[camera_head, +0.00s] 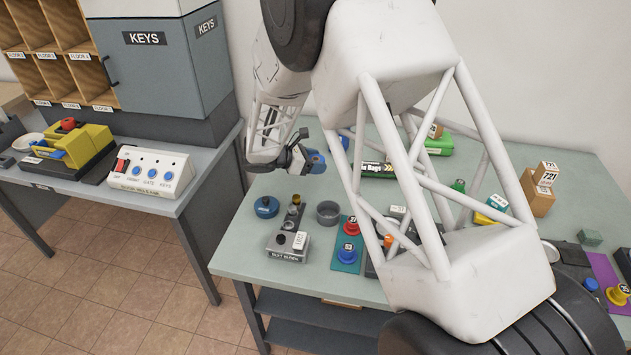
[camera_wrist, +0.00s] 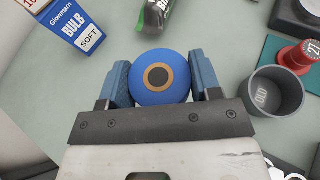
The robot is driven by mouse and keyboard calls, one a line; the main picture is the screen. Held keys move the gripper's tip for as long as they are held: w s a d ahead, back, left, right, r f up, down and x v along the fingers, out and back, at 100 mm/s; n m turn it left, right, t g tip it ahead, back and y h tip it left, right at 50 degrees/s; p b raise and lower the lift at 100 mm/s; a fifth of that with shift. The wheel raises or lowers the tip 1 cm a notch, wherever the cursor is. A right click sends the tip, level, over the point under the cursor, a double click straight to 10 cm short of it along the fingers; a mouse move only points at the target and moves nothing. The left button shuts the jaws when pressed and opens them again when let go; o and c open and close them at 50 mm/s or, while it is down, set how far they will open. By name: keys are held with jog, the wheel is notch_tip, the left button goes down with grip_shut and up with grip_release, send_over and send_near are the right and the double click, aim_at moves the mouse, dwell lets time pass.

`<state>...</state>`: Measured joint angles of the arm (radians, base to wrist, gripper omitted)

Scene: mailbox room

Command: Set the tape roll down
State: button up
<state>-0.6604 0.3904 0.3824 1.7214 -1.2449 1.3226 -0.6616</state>
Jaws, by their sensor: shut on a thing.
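My gripper (camera_wrist: 158,85) is shut on the tape roll (camera_wrist: 158,70), a blue disc with a brown ring around a dark centre. Both blue finger pads press its sides in the wrist view. In the head view the roll (camera_head: 316,162) shows as a small blue shape at my gripper (camera_head: 309,160), over the left back part of the grey-green table (camera_head: 240,245). The gap between roll and tabletop cannot be judged.
A grey cup (camera_wrist: 272,97) stands right of my gripper, with a red stamp (camera_wrist: 299,57) beyond it. A bulb box (camera_wrist: 80,28) lies ahead left, a green-and-black roll (camera_wrist: 154,15) ahead.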

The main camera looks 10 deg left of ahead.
aim_at(315, 187)
jog(key=shift+f, duration=1.8)
jog(key=shift+f, duration=1.9)
jog(key=o, duration=0.9)
jog(key=shift+f, duration=0.1)
jog(key=v, duration=1.2)
